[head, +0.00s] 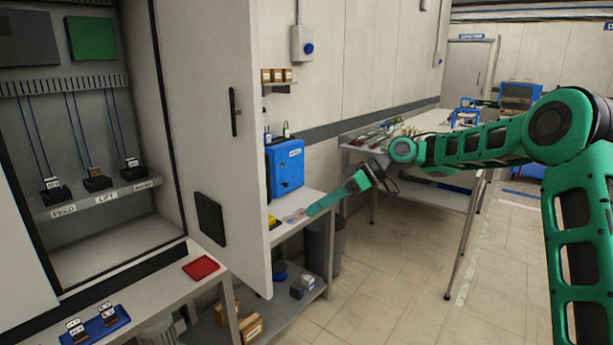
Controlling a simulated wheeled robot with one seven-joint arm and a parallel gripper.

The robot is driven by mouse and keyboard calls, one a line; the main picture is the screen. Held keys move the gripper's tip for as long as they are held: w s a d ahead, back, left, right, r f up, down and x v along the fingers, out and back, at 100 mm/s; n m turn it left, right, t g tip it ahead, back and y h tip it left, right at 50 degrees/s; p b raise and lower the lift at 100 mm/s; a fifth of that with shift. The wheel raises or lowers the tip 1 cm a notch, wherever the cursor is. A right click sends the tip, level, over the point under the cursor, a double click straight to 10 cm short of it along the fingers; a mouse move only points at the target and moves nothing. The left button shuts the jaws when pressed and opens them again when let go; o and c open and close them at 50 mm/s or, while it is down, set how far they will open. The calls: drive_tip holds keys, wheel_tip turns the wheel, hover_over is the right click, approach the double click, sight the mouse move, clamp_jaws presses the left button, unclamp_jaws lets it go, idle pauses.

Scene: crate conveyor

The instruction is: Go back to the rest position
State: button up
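My green arm reaches in from the right, and my gripper (312,208) is at its left end, near the front edge of the small side table. The gripper is small and partly dark in the head view, and I cannot tell whether its fingers are apart or whether it holds anything. The cabinet (205,120) on the left has its grey door open. Inside it, several small relays sit in dark sockets on a ledge with labels, one reading LIFT (107,197).
A bench (150,305) below the cabinet carries a blue tray (108,329) with two small relays and a red pad (201,267). A blue box (286,165) stands on the side table (290,228). A cluttered table (425,122) stands behind my arm. The floor at centre right is clear.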

drive_tip(key=s+d+f+m+t+h, duration=0.1)
drive_tip(key=s+d+m+h, duration=0.2)
drive_tip(key=s+d, duration=0.35)
drive_tip(key=s+d+f+m+h, duration=0.1)
drive_tip(key=s+d+m+h, duration=0.25)
drive_tip(key=d, duration=0.65)
drive_tip(key=s+d+f+m+t+h, duration=0.1)
drive_tip(key=s+d+f+m+h, duration=0.1)
drive_tip(key=s+d+m, duration=0.35)
drive_tip(key=s+d+f+m, duration=0.1)
drive_tip(key=s+d+m, duration=0.1)
drive_tip(key=s+d, duration=0.3)
drive_tip(key=s+d+f+m+g+h, duration=0.1)
drive_tip(key=s+d+m, duration=0.2)
drive_tip(key=s, duration=1.1)
drive_tip(key=s+d+f+m+h, duration=0.1)
drive_tip(key=s+d+m, duration=0.2)
drive_tip(key=s+d, duration=0.4)
drive_tip(key=s, duration=0.2)
drive_tip(key=shift+s+d+g, duration=0.3)
drive_tip(key=shift+s+d, duration=0.05)
drive_tip(key=shift+s, duration=0.05)
